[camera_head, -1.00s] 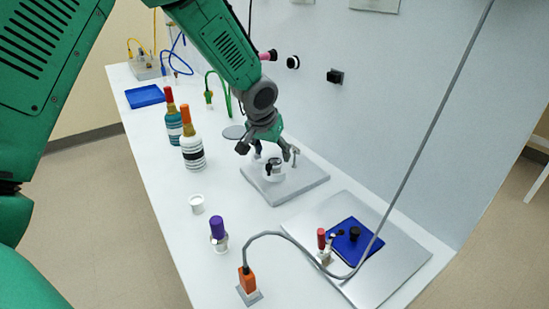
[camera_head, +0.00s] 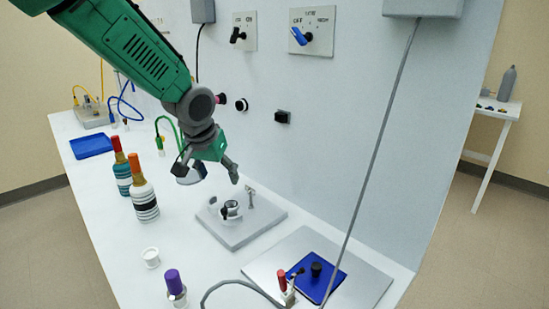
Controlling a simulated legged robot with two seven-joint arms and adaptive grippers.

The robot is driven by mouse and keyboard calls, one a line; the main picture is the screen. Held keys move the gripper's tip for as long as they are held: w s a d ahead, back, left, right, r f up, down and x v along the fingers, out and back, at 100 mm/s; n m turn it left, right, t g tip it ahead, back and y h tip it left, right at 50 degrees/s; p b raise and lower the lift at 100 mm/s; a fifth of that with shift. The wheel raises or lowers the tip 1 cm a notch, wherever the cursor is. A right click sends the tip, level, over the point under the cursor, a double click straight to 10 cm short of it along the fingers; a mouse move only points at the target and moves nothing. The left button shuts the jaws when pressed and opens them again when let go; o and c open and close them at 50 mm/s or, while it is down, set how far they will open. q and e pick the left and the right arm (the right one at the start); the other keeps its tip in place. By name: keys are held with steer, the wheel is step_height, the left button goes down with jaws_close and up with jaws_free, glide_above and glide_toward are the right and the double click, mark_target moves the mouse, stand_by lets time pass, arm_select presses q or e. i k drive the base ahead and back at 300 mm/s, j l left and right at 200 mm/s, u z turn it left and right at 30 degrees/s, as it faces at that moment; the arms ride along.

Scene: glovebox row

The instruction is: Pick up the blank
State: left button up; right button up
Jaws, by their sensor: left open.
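My left gripper (camera_head: 207,172) is open, with its fingers spread, above and to the left of a grey fixture plate (camera_head: 262,222). On the plate sit a small round pale holder with a dark part (camera_head: 230,209) and an upright metal post (camera_head: 250,196). Nothing shows clearly as the blank; a small piece in the holder is too small to tell. A grey disc (camera_head: 188,178) shows on the table behind the fingers, partly hidden by them. My right gripper is not in view.
Two bottles, one red-capped (camera_head: 121,170) and one orange-capped (camera_head: 145,203), stand left of the gripper. A white cup (camera_head: 151,257) and a purple-capped vial (camera_head: 175,285) stand nearer. A blue pad (camera_head: 325,283) lies at right; a grey cable hangs above it.

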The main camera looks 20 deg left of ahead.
mark_target(176, 291)
steer(key=k+j, duration=0.3)
steer(key=k, duration=0.15)
steer(key=k+j, duration=0.3)
steer(key=k, duration=0.2)
